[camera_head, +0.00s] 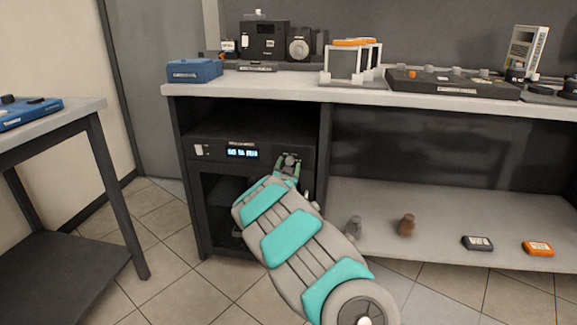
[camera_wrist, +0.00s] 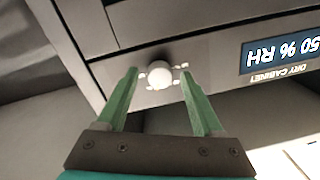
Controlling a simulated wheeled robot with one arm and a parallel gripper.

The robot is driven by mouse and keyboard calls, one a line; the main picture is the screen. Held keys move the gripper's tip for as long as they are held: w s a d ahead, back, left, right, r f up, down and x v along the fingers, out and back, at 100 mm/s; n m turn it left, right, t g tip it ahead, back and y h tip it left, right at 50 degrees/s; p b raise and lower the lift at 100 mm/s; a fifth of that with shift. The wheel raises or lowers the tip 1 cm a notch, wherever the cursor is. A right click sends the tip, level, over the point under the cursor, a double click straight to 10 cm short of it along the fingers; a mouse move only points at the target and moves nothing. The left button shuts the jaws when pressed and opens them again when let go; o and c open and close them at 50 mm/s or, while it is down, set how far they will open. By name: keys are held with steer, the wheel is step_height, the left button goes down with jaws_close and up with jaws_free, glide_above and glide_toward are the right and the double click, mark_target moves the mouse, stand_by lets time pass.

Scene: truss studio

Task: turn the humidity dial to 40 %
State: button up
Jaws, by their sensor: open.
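The humidity dial (camera_wrist: 158,77) is a small pale round knob on the dark front panel of the dry cabinet (camera_wrist: 215,52). Small white marks surround the dial. The display (camera_wrist: 284,50) appears upside down in the wrist view and reads 50 % RH. My gripper (camera_wrist: 160,73) is open, with one green finger on each side of the dial. Gaps show between the fingers and the knob; its depth between them is hard to judge. In the head view, the dial (camera_head: 291,160) shows at my gripper's tips (camera_head: 288,164), right of the lit display (camera_head: 242,152).
The cabinet stands in the left bay under a pale bench (camera_head: 290,85) that carries cameras and a control panel (camera_head: 452,82). A low shelf (camera_head: 440,215) at the right holds small items. A side table (camera_head: 75,116) stands at the left, with open tiled floor between.

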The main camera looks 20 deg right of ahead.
steer(key=shift+c, duration=0.3)
jaws_close()
steer(key=shift+f, duration=0.1)
stand_by(0.4)
steer(key=shift+n, duration=1)
steer(key=n+p, duration=0.1)
steer(key=n, duration=0.2)
steer(key=n+p, duration=0.2)
steer(key=n, duration=0.1)
steer(key=shift+n, duration=0.4)
steer(key=shift+n+g+p, duration=0.3)
steer(key=shift+n+p, duration=0.05)
steer(key=shift+n, duration=0.95)
